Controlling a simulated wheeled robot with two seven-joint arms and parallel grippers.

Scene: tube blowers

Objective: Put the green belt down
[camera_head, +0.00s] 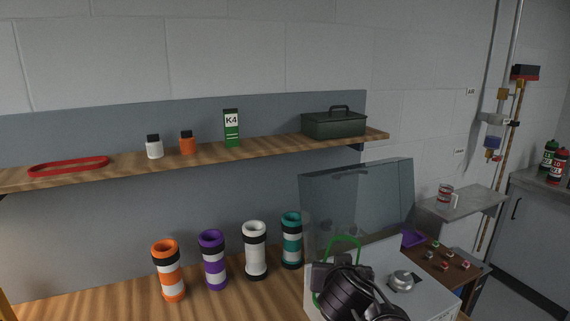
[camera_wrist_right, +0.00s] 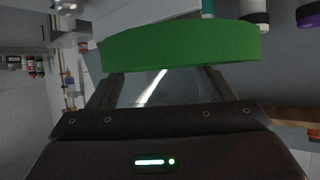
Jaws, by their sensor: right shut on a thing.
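The green belt (camera_head: 343,241) is a thin loop held up in my right gripper (camera_head: 338,262), in front of the clear raised lid (camera_head: 356,205) of a white machine (camera_head: 430,296). In the right wrist view the belt (camera_wrist_right: 180,45) spans across the tips of my right gripper (camera_wrist_right: 160,75), which is shut on it. My gripper and wrist hide the belt's lower part in the head view. What lies right under the belt is hidden. My left gripper is not in view.
A wooden shelf (camera_head: 270,136) holds a red belt (camera_head: 68,166), small bottles, a K4 box (camera_head: 231,128) and a dark green toolbox (camera_head: 334,122). Several banded tubes, including an orange one (camera_head: 168,270), stand on the wooden bench (camera_head: 110,300). A round metal part (camera_head: 401,281) sits on the machine.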

